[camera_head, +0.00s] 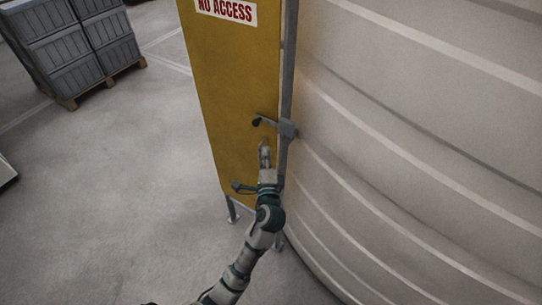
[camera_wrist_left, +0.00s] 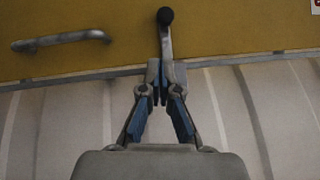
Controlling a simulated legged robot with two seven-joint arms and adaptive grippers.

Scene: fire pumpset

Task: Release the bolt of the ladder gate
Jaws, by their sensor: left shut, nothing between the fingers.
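The ladder gate (camera_head: 228,100) is a tall yellow panel with a "NO ACCESS" sign at its top. The bolt (camera_head: 270,123) is a grey lever with a dark round knob on the gate's right edge. In the left wrist view the bolt's knob (camera_wrist_left: 165,16) and its grey arm stand just beyond my fingertips. My left gripper (camera_head: 265,143) is shut and empty, just below the bolt in the head view. In the left wrist view my left gripper (camera_wrist_left: 160,82) has its fingertips together at the lower end of the bolt's arm; whether they touch cannot be told. My right gripper is not in view.
A grey handle (camera_wrist_left: 62,40) sits on the gate, left of the bolt in the wrist view. A large ribbed white tank (camera_head: 420,130) fills the right side. Grey crates (camera_head: 75,50) stand on a pallet at upper left. The floor left of the gate is clear.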

